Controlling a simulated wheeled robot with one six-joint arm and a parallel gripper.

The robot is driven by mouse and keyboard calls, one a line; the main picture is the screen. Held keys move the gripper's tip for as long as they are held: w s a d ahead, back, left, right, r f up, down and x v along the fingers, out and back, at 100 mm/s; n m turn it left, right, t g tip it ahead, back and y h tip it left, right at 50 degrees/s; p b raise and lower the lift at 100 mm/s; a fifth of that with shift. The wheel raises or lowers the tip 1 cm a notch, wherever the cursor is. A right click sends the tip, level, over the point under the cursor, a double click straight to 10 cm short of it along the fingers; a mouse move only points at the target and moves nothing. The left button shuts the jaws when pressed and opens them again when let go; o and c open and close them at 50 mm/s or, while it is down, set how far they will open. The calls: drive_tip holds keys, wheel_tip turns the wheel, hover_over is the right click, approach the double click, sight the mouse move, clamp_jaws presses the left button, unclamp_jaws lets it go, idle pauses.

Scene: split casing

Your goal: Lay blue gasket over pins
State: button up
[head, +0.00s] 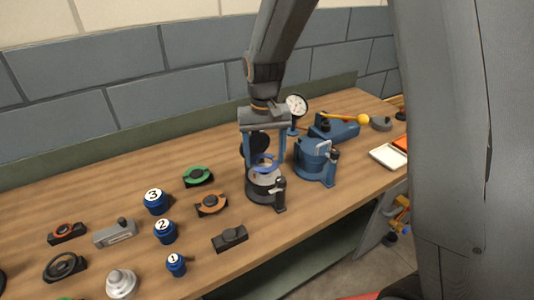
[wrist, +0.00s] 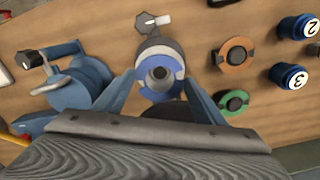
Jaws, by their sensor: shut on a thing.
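The blue gasket (head: 265,166), a flat ring, is between the fingertips of my gripper (head: 267,164). My gripper is shut on its outer edge. The gasket is over the dark grey, pale-topped casing half (head: 262,190); whether it touches the casing I cannot tell. The pins are too small or hidden to make out.
A blue vise-like fixture (head: 313,160) stands close to the right of the casing. A dial gauge (head: 296,104) is behind. Green (head: 198,176) and orange (head: 211,204) ringed parts and numbered blue cylinders (head: 165,231) stand to the left. Bare wood lies at the front right.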

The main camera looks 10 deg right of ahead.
drive_tip(key=shift+f, duration=0.1)
drive_tip(key=shift+f+b, duration=0.7)
drive_tip(key=shift+f, duration=1.1)
drive_tip(key=shift+p, duration=0.5)
idle(0.5)
drive_tip(key=o, duration=1.2)
drive_tip(key=shift+r+p, duration=2.7)
drive_tip(key=shift+r, duration=0.8)
